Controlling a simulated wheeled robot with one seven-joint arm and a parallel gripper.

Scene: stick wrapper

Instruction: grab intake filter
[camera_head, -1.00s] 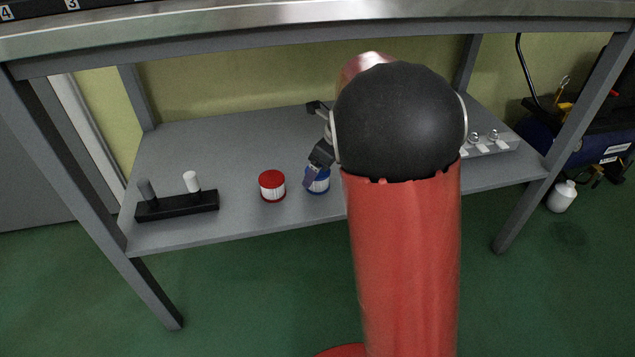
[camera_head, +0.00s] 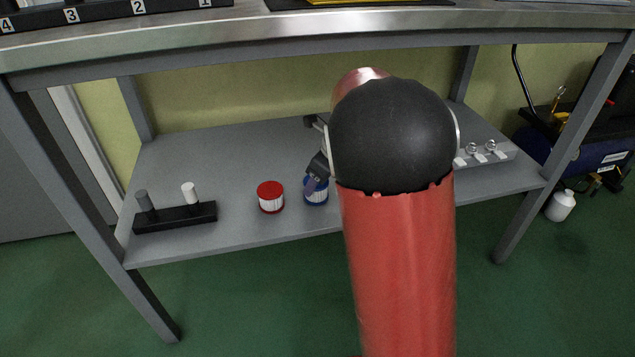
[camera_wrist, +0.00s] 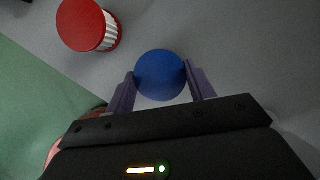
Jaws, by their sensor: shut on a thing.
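Two filters stand on the grey lower shelf (camera_head: 240,160): one with a red cap (camera_head: 270,197) and one with a blue cap (camera_head: 316,197). My gripper (camera_head: 315,184) is at the blue filter, partly hidden by my own arm. In the wrist view, my gripper's purple fingers (camera_wrist: 160,85) are shut on the blue filter (camera_wrist: 160,74), one on each side of its round top. The red filter (camera_wrist: 84,25) shows its pleated white side, apart from the fingers at the upper left. The blue filter looks upright on the shelf.
A black holder (camera_head: 175,218) with a grey and a white peg stands at the shelf's left. A grey block with round fittings (camera_head: 487,150) is at the right. The worktop edge (camera_head: 300,30) runs above, with table legs at the sides.

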